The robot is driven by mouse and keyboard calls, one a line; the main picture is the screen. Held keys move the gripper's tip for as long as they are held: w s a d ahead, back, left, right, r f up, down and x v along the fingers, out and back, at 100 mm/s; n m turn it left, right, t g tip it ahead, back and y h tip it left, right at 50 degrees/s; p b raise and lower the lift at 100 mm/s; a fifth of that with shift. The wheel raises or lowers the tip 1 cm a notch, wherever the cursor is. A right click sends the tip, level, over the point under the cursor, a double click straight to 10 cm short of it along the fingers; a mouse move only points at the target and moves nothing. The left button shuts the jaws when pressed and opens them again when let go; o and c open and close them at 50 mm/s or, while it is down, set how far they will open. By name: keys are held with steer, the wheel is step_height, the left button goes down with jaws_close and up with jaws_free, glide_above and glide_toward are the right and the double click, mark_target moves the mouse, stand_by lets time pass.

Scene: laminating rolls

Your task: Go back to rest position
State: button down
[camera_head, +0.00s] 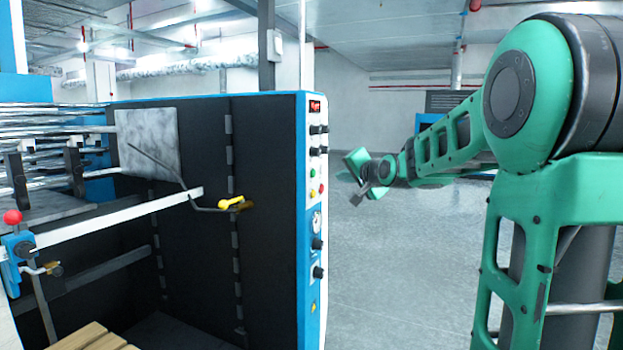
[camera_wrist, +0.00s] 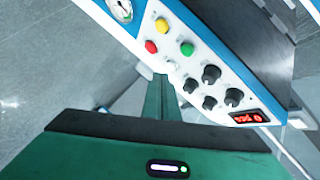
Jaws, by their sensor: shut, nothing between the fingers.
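My gripper (camera_head: 362,178) is small in the head view, at the end of my green arm, which reaches in from the right. It is shut and empty, in open space to the right of the laminating machine (camera_head: 270,140). In the wrist view, the dark green gripper body fills the bottom, and its narrow finger part (camera_wrist: 160,98) points up in front of the control panel (camera_wrist: 205,75). The panel, with a red, a yellow and a green button, several black knobs and a red display, is tilted there. I cannot tell the gap to the panel.
A yellow-handled lever (camera_head: 232,203) sticks out at the machine's front. Wooden slats (camera_head: 95,338) lie at lower left. A red-knobbed fitting (camera_head: 13,217) stands at far left. The grey floor (camera_head: 400,270) right of the machine is clear.

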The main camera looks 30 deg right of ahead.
stand_by(0.3)
steer(key=s+a+f+n+g, duration=0.15)
steer(key=s+f+g, duration=0.25)
steer(key=s+f, duration=0.55)
steer(key=s+a+f+n+g, duration=0.15)
steer(key=s+f+g, duration=0.25)
steer(key=s+f, duration=0.55)
steer(key=s+a+f+n+g, duration=0.1)
steer(key=s+a+f+g, duration=0.1)
steer(key=s, duration=0.6)
steer(key=s+a+f+n+g+y, duration=0.1)
steer(key=s+f+g, duration=0.2)
steer(key=s, duration=0.5)
steer(key=s+a+f+n+g, duration=0.1)
steer(key=s+a+f+g, duration=0.1)
steer(key=s, duration=0.7)
steer(key=shift+a+f+g+y, duration=0.25)
steer(key=shift+a+g+y, duration=0.05)
steer(key=shift+y, duration=0.1)
steer(key=shift+w+f, duration=0.25)
steer(key=shift+w, duration=0.3)
